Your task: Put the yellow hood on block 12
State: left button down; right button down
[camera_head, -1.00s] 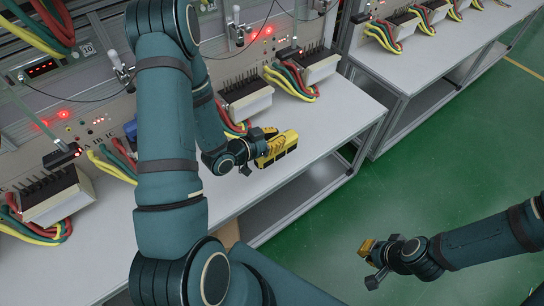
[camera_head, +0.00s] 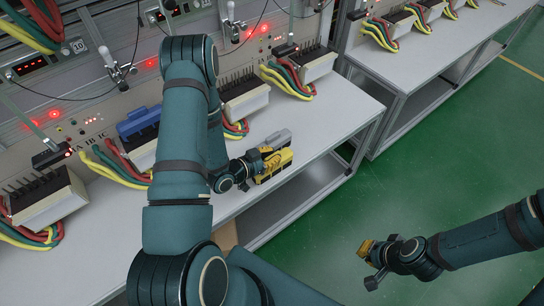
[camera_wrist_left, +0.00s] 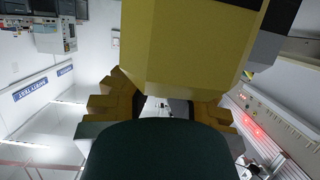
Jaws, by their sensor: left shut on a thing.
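The yellow hood (camera_head: 276,164) is in my left gripper (camera_head: 258,163), held out above the front of the near bench. A grey part (camera_head: 277,139) shows along its far side. In the left wrist view the hood (camera_wrist_left: 190,45) fills the upper middle, with the yellow fingers of the left gripper (camera_wrist_left: 165,105) at its lower edge. Several pale blocks with black tops stand along the panel, among them one behind my arm (camera_head: 245,98) and one farther right (camera_head: 317,66). I cannot read which is block 12. My right gripper (camera_head: 369,262) hangs empty over the green floor.
A blue hood (camera_head: 138,122) sits on a block left of my left arm. Another block (camera_head: 48,200) stands at the far left. Red, green and yellow cables run in front of the blocks. The bench (camera_head: 335,110) is bare toward its right front. A second bench stands beyond a gap.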

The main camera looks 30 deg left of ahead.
pick_arm(q)
jog(key=shift+f, duration=0.2)
jog(key=c, duration=1.1)
grip_release()
jog(key=shift+c, duration=0.2)
jog(key=shift+r, duration=0.1)
